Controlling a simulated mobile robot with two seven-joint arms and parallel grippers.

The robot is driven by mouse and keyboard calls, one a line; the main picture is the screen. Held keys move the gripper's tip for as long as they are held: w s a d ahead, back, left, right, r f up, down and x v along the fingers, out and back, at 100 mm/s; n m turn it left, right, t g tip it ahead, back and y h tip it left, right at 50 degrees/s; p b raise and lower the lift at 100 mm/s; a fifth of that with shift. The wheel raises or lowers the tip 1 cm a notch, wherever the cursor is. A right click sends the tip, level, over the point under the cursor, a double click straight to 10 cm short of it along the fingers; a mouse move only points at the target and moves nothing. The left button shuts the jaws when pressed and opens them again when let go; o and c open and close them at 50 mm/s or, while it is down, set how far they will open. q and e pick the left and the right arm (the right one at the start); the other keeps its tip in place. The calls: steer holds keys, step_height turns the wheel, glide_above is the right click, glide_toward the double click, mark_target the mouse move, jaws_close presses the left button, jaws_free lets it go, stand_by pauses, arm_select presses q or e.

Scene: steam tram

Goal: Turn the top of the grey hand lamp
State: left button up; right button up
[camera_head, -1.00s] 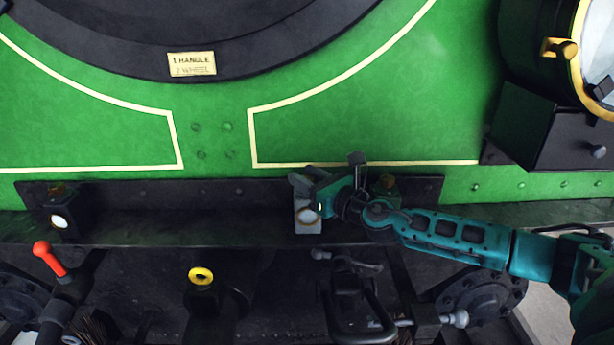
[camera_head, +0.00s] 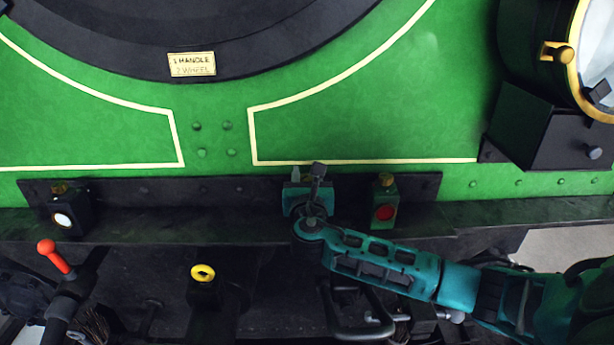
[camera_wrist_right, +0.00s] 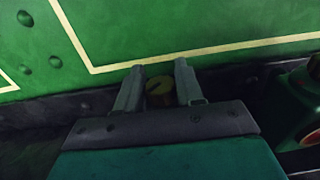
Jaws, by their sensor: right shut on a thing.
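The brass top (camera_wrist_right: 159,92) of the grey hand lamp shows in the right wrist view, between the two fingers of my right gripper (camera_wrist_right: 156,72). My right gripper also shows in the head view (camera_head: 306,174), over the dark beam, with its fingers pointing at the green front. It is shut on the lamp's top. In the head view the gripper and wrist cover the grey lamp, so its body and lens are hidden. My left gripper is not in view.
A green lamp with a red lens (camera_head: 384,205) stands close to the right of my gripper. A black lamp with a white lens (camera_head: 66,212) stands at the left of the beam (camera_head: 170,225). A red-handled lever (camera_head: 54,256) and a yellow ring (camera_head: 202,273) are lower left.

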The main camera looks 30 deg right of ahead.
steer(key=shift+m+g+h, duration=0.4)
steer(key=shift+m+h, duration=0.1)
steer(key=shift+h, duration=0.1)
steer(key=o, duration=1)
steer(key=shift+c, duration=0.2)
steer(key=v, duration=1.2)
steer(key=shift+s+a, duration=0.2)
steer(key=shift+s, duration=0.15)
